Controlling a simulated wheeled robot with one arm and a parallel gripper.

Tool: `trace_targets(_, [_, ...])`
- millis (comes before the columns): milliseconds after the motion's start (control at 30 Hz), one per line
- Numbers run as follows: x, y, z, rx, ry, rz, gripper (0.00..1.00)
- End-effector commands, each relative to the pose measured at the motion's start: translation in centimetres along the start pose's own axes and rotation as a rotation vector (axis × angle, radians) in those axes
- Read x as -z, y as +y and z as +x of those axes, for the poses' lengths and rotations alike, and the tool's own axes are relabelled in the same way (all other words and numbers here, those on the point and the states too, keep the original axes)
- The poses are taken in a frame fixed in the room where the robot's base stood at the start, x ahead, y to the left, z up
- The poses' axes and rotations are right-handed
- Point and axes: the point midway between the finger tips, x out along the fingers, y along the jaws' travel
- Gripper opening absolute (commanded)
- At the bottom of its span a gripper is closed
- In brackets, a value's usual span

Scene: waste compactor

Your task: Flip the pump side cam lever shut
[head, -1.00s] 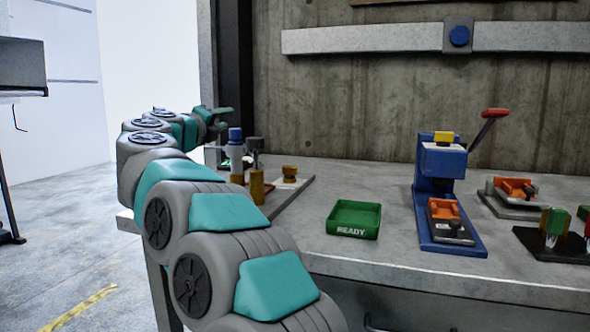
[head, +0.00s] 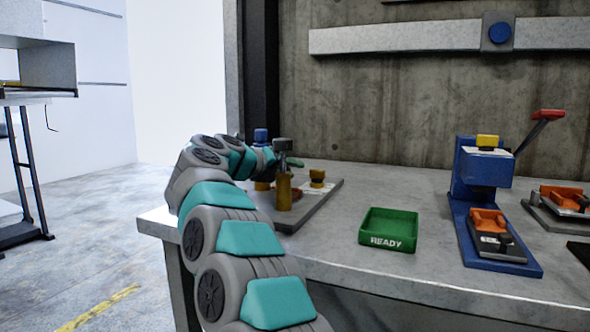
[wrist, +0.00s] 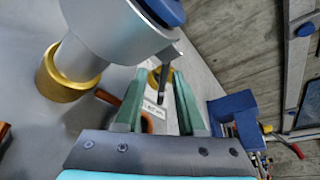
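A fixture plate (head: 325,203) sits at the table's left end. My gripper (head: 272,160) is low among these posts, partly hidden by my arm and the front post. In the wrist view my gripper (wrist: 160,78) has its two green fingers apart. A large grey cylinder with a brass collar (wrist: 66,82) and blue cap is close at upper left. A dark grey bar (wrist: 170,62) projects from it near the fingertips; I cannot tell whether this is the cam lever.
A green READY tray (head: 388,231) stands right of the plate. A blue press (head: 480,190) with a red-handled lever (head: 549,115) and an orange part (head: 487,220) stands farther right. The tabletop between plate and tray is clear.

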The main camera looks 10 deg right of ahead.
Motion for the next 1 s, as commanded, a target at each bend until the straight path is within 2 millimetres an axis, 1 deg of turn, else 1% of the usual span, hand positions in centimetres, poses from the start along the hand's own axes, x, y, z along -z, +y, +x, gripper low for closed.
trace_targets(33, [-0.01,-0.03,0.66,0.001,0.001,-0.001,0.39])
trace_targets(133, [-0.09,0.00,1.37,0.000,-0.003,-0.001,0.39])
trace_targets(367, [-0.10,-0.02,1.57,-0.001,-0.004,-0.001,0.39])
trace_targets(400, [-0.10,-0.02,1.56,-0.001,-0.004,-0.001,0.38])
trace_targets(733, [-0.09,-0.05,1.55,-0.001,-0.003,0.000,0.01])
trace_targets(1000, [-0.08,-0.04,1.55,-0.001,-0.003,0.000,0.00])
